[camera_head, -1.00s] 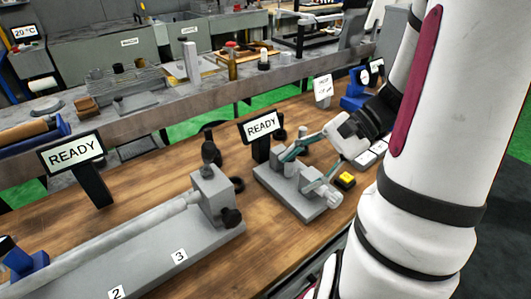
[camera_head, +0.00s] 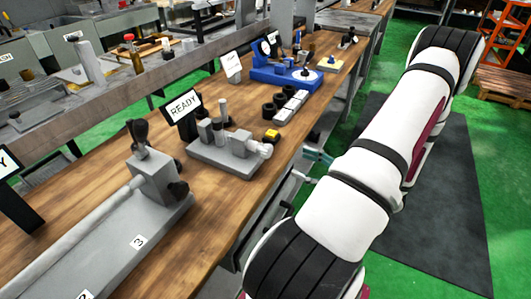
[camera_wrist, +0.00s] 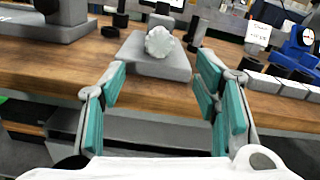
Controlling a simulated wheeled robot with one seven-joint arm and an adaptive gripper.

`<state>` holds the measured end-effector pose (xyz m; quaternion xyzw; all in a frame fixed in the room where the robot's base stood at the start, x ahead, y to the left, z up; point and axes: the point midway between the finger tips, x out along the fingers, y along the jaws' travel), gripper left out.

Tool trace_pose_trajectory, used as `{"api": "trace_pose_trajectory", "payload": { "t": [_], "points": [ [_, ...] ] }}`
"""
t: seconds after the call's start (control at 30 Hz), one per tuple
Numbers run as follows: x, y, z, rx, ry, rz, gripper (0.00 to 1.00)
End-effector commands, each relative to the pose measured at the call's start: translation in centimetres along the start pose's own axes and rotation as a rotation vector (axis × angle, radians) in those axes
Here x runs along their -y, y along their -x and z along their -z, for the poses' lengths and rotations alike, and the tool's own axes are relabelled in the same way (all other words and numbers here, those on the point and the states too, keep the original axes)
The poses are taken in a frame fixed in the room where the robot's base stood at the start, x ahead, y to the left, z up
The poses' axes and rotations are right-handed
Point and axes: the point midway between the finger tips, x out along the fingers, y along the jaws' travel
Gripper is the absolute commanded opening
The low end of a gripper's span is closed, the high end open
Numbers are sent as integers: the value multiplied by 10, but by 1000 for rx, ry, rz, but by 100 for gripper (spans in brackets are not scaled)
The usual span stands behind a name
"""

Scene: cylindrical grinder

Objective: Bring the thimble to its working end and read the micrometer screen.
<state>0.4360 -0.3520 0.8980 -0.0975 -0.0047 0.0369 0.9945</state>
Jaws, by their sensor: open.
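The micrometer stand (camera_head: 225,157) is a grey block on the wooden bench with upright posts. Its light grey, knob-like thimble (camera_head: 265,149) sits at the right end, facing the bench's front edge. The micrometer screen (camera_head: 182,107) stands just behind and reads READY. In the wrist view the thimble (camera_wrist: 160,42) is seen end-on, ahead and between the fingers. My gripper (camera_head: 309,167) is off the bench's front edge, apart from the thimble. The wrist view shows my gripper (camera_wrist: 162,72) open, its teal pads wide apart with nothing between them.
A yellow-topped button (camera_head: 272,135) sits behind the thimble. Pale blocks (camera_head: 291,106) and black rings lie farther along, before a blue dial stand (camera_head: 285,74). A grey fixture (camera_head: 155,185) holding a long shaft is at left. The aisle floor at right is free beside my arm.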

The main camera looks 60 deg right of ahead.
Motion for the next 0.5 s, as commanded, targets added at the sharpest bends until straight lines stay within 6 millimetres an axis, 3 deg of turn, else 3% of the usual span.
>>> {"api": "trace_pose_trajectory", "payload": {
  "t": [0.5],
  "points": [
    [-1, -96, -1, 1, 1, -6, 56]
  ]
}}
